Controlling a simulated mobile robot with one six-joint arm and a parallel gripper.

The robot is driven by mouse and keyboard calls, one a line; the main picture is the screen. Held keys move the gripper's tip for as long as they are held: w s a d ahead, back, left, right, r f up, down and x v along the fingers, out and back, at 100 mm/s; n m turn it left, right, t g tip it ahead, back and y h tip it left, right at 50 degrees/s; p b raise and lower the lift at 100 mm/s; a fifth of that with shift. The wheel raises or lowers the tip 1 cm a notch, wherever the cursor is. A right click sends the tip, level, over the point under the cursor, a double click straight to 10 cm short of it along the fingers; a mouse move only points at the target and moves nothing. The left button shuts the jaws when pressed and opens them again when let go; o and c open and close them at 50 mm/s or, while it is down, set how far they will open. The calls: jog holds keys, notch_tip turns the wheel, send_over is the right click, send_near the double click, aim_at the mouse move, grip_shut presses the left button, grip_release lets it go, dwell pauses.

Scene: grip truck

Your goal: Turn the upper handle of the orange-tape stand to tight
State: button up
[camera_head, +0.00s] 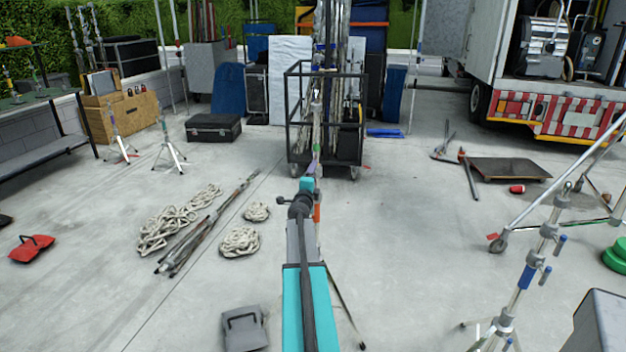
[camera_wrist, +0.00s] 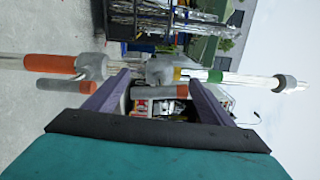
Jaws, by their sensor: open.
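The orange-tape stand lies sideways across the wrist view, with an orange band (camera_wrist: 50,63) at left and a green band further right. A grey handle (camera_wrist: 158,93) sits below the grey collar with yellow tape (camera_wrist: 165,68). My gripper (camera_wrist: 158,82) is open, with one purple finger on each side of this grey handle. I cannot tell whether they touch it. In the head view, my gripper (camera_head: 313,164) and arm hide most of the stand; its orange band (camera_head: 317,213) and a leg show.
A black wheeled cage (camera_head: 347,150) with poles stands beyond the stand. Coiled ropes (camera_head: 240,242) and a pole bundle lie left. Another stand with blue tape (camera_head: 526,276) is at the front right. The floor right of the arm is mostly clear.

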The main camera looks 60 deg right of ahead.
jog(key=shift+a, duration=0.1)
jog(key=v, duration=1.3)
jog(key=shift+a+b, duration=0.3)
jog(key=shift+b, duration=0.15)
jog(key=shift+f, duration=0.1)
dwell(0.5)
